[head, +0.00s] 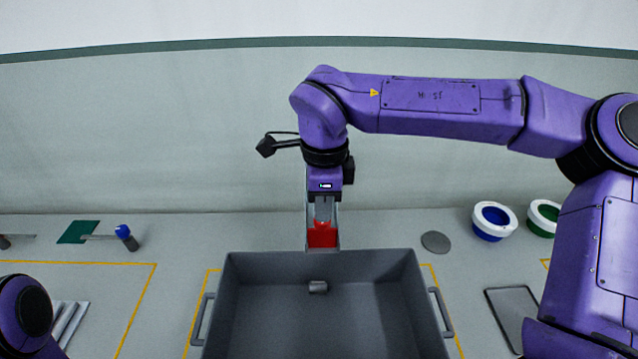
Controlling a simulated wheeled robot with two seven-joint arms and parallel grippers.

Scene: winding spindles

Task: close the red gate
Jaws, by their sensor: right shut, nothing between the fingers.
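A red block-like part (322,236), probably the red gate, stands just behind the far wall of the grey bin, between thin pale upright edges. My right gripper (323,218) points straight down at it, with its fingers shut and empty. The fingertips are at the top of the red part; I cannot tell whether they touch it. The gripper hides part of the upright frame, so I cannot tell how far the gate is open or closed. My left gripper is not in view.
A grey bin (233,290) with side handles fills the front middle and holds a small grey cylinder (318,287). Blue (493,222) and green (543,217) white-rimmed cups, a grey disc (435,242) and a flat tray (514,312) are at right. A green square (78,232) and blue-topped piece (126,237) are at left.

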